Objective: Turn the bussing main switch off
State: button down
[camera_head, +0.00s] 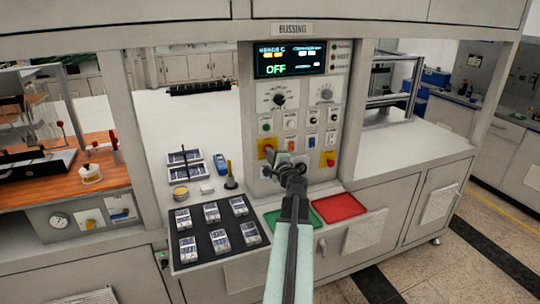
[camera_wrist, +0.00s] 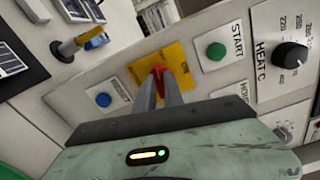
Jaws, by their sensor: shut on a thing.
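The bussing main switch is a red handle (camera_wrist: 158,70) on a yellow plate (camera_wrist: 178,54), low on the control panel's left side. In the head view its yellow plate (camera_head: 265,143) is partly covered by my gripper (camera_head: 271,154). In the wrist view the two fingers of my gripper (camera_wrist: 160,82) are closed around the red handle from both sides. The display (camera_head: 290,59) above, under the BUSSING sign (camera_head: 292,29), shows OFF in green letters. The handle's exact angle is hard to read behind the fingers.
Close by are a green START button (camera_wrist: 216,51), a blue button (camera_wrist: 103,100) and the HEAT C dial (camera_wrist: 290,56). A second red knob on yellow (camera_head: 328,159) sits to the right. Below lie a red tray (camera_head: 339,207), a green tray (camera_head: 304,222) and a black mat (camera_head: 188,217) with several packs.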

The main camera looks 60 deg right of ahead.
jog(key=shift+f+n, duration=0.15)
jog(key=shift+n, duration=0.95)
jog(key=c, duration=1.4)
grip_release()
jog(key=shift+c, duration=0.2)
jog(key=shift+s+a, duration=0.1)
jog(key=v, duration=0.7)
jog(key=shift+s+a, duration=0.2)
jog(key=shift+s, duration=0.1)
